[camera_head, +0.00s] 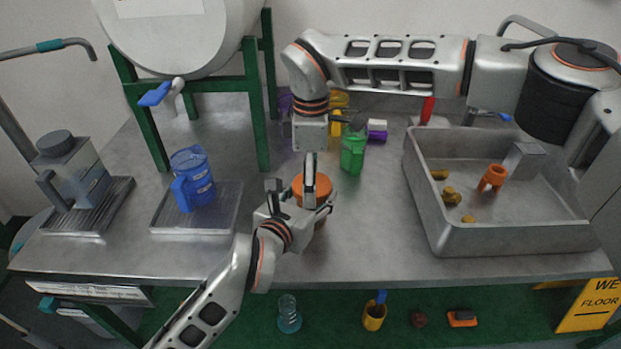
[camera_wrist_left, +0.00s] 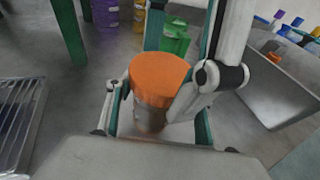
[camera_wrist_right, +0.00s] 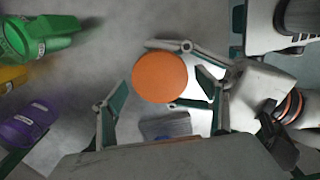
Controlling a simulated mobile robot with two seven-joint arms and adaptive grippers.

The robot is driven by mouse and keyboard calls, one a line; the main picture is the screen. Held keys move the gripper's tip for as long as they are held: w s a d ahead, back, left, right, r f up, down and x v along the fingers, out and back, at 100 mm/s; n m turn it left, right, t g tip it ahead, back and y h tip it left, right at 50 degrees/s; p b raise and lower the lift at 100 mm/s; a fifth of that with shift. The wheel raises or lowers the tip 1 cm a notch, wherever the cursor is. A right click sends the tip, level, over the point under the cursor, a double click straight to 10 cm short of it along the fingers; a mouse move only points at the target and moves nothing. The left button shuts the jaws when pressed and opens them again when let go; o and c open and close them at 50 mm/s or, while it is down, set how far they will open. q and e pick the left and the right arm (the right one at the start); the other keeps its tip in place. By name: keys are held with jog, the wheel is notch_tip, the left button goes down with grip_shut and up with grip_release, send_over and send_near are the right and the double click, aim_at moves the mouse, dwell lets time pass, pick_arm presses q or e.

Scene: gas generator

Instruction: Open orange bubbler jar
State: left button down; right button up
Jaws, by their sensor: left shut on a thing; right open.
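The jar with a wide orange lid (camera_head: 312,184) stands upright on the metal table. Its lid (camera_wrist_left: 160,76) and brownish body (camera_wrist_left: 150,118) show in the left wrist view. My left gripper (camera_head: 305,206) is shut on the jar body, below the lid; its fingers (camera_wrist_left: 155,122) lie on both sides. My right gripper (camera_head: 311,170) is open and points down above the lid. In the right wrist view the lid (camera_wrist_right: 160,77) lies ahead of the open right fingers (camera_wrist_right: 163,95). The lid is on the jar; the gap between right fingertips and lid is hard to judge.
A green jar (camera_head: 352,152) stands just behind and right, with purple and yellow containers beyond. A blue pitcher (camera_head: 192,178) stands on a tray at left. A metal sink (camera_head: 437,228) is at right with an orange piece (camera_head: 493,177) inside. The front table strip is clear.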

pick_arm(q)
jog(key=shift+w+a, duration=0.1)
jog(key=shift+a, duration=0.05)
pick_arm(e)
jog(key=shift+r, duration=2.2)
jog(key=shift+c, duration=0.6)
notch_tip(320, 180, up, 2)
jog(key=m, duration=0.2)
jog(key=shift+r+m, duration=0.15)
jog(key=shift+m, duration=0.25)
jog(key=shift+r+m, duration=0.35)
jog(key=shift+m, duration=0.25)
jog(key=shift+f, duration=3.8)
jog(key=c, duration=1.2)
jog(key=shift+o, duration=0.4)
jog(key=n, duration=0.4)
pick_arm(q)
jog(key=shift+d, duration=0.25)
pick_arm(e)
jog(key=shift+s+a+r, duration=0.1)
jog(key=shift+a, duration=0.1)
